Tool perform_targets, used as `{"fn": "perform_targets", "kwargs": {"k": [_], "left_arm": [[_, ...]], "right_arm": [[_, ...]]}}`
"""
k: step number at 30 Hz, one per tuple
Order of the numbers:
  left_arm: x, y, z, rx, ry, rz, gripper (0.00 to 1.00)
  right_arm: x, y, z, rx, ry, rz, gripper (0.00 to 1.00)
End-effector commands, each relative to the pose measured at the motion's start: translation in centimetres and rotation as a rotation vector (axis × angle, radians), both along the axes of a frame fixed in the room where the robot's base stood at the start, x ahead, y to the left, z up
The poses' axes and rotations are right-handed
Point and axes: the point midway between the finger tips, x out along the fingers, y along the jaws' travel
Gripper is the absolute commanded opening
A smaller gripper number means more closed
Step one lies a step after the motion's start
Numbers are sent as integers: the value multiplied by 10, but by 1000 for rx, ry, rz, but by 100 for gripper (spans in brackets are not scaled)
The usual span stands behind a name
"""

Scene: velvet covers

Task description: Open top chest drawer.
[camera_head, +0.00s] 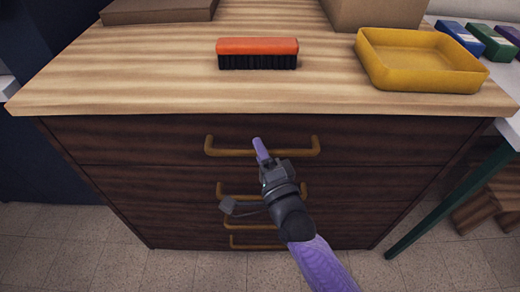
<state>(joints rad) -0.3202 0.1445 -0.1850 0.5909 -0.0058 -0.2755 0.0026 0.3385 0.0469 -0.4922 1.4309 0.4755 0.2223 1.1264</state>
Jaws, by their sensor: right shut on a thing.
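The chest (100,140) is dark wood with a pale striped wooden top. Its top drawer (375,140) looks flush with the front. The top drawer's handle (300,153) is a long brown-gold bar. My right gripper (261,149) is at the middle of this handle, with a purple fingertip over the bar, and is shut on it. The gripper body and wrist hide parts of the lower drawers' handles. My left gripper is not in view.
On the chest top are an orange brush (257,47) with black bristles and a yellow tray (420,85). Cardboard-coloured boxes stand at the back. A green table leg (450,195) and wooden pieces (480,210) are at the right. Tiled floor lies in front.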

Motion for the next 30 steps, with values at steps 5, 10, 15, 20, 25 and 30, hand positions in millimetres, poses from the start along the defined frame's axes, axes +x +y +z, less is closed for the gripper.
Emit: {"fn": "perform_targets", "kwargs": {"k": [5,10,15,20,25,30], "left_arm": [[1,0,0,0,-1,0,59],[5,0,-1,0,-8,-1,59],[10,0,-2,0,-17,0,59],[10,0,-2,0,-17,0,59],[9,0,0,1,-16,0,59],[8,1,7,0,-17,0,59]], "right_arm": [[0,0,-1,-1,2,0,0],[0,0,-1,-1,2,0,0],[0,0,-1,-1,2,0,0],[0,0,-1,-1,2,0,0],[-2,0,0,-1,2,0,0],[-12,0,1,-2,5,1,0]]}}
